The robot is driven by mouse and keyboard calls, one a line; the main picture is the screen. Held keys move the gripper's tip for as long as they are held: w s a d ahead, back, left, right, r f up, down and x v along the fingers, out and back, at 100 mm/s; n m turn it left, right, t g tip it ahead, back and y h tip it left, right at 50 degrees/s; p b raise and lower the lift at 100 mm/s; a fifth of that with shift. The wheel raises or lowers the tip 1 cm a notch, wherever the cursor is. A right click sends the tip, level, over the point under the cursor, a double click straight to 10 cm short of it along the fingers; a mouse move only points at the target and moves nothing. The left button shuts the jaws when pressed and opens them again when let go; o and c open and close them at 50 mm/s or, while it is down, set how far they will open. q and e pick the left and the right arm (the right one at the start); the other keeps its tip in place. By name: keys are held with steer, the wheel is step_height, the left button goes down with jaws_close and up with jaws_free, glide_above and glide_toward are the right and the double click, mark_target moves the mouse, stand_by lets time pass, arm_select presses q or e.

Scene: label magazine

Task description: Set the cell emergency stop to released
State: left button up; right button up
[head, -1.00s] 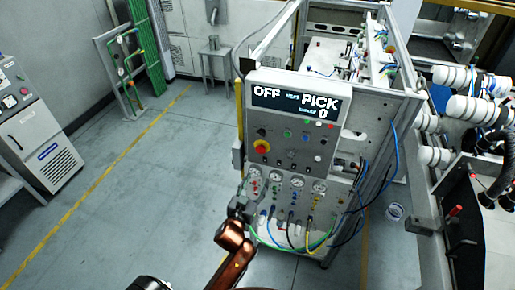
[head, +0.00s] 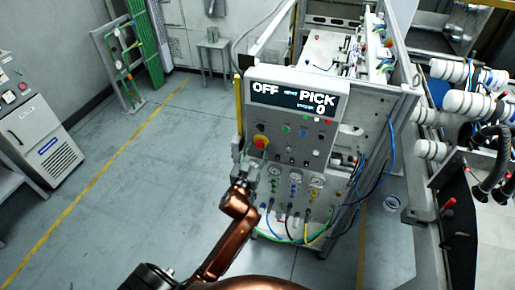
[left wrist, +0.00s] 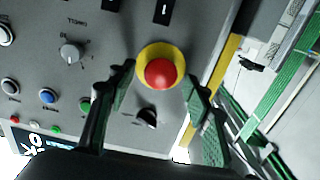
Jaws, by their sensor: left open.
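The emergency stop is a red mushroom button on a yellow round base (head: 260,142), at the left of the grey control panel (head: 314,148) under the display. In the left wrist view the red button (left wrist: 160,73) lies ahead, between the fingertips. My left gripper (head: 250,168) is in front of the panel, just below the button in the head view. In the left wrist view the left gripper (left wrist: 160,88) is open, one finger on each side of the button, with gaps showing. I cannot tell how near the fingertips are to the panel. My right gripper is not in view.
The display (head: 293,98) reads OFF and PICK 0. A grey selector knob (left wrist: 72,53) and a black knob (left wrist: 147,118) sit near the button. Gauges (head: 295,178) and hoses are lower on the panel. The floor at left is clear.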

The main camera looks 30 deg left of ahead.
arm_select(q)
jaws_close()
stand_by(0.5)
